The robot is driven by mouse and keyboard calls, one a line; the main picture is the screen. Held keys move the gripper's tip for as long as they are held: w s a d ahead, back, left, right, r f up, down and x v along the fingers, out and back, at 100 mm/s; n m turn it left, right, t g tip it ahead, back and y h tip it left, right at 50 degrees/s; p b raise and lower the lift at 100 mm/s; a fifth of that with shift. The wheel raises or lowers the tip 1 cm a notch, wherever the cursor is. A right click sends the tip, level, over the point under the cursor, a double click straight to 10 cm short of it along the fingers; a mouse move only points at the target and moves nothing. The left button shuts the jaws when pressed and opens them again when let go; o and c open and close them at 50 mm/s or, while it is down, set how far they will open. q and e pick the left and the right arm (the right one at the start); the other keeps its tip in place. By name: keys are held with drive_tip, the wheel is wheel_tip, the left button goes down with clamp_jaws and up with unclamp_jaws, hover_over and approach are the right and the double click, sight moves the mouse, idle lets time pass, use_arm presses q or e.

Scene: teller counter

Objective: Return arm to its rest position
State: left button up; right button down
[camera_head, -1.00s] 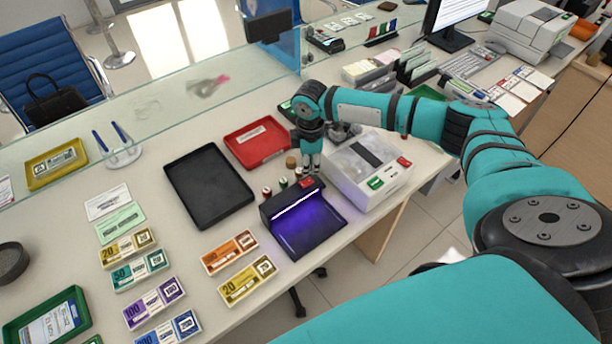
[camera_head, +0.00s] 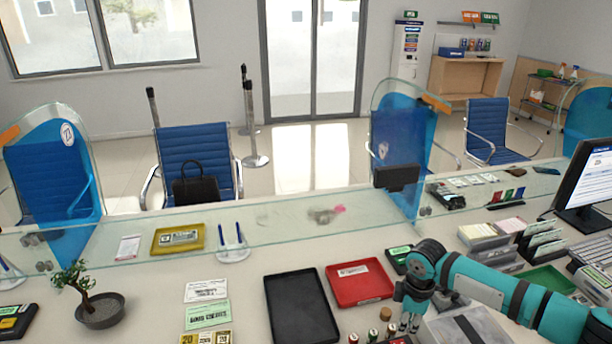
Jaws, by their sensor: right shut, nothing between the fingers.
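My right arm is teal with black joints and reaches in from the right edge over the counter. My right gripper (camera_head: 408,321) points down, with its fingers together and nothing held. Whether the fingertips touch anything there cannot be told. My left gripper and arm are not in view.
A black tray (camera_head: 301,307) lies left of the red tray. A glass screen (camera_head: 290,222) runs along the counter. A bonsai (camera_head: 99,307) and banknote bundles stand at left. A monitor (camera_head: 587,184) and card racks (camera_head: 541,243) stand at right.

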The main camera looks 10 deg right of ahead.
drive_tip(key=s+a+f+y, duration=0.1)
drive_tip(key=s+a+f, duration=0.2)
drive_tip(key=s+a, duration=0.35)
drive_tip(key=s+a+f+y, duration=0.1)
drive_tip(key=s+a+f, duration=0.15)
drive_tip(key=a, duration=0.75)
drive_tip(key=s+a+r+m+t+y, duration=0.1)
drive_tip(key=s+a+r+m+t, duration=0.3)
drive_tip(key=s, duration=0.5)
drive_tip(key=s+d+r+m+h, duration=0.1)
drive_tip(key=s+d+m+h, duration=0.2)
drive_tip(key=s+d+m, duration=0.5)
wheel_tip(320, 180, down, 32)
drive_tip(key=s+d+r+n+g+b, duration=0.1)
drive_tip(key=s+g+b, duration=0.1)
drive_tip(key=b, duration=0.2)
drive_tip(key=s+d+f+g+b, duration=0.1)
drive_tip(key=s+d+f+b, duration=0.2)
drive_tip(key=s+f, duration=1.3)
wheel_tip(320, 180, down, 2)
drive_tip(key=shift+f, duration=0.15)
drive_tip(key=shift+s, duration=0.15)
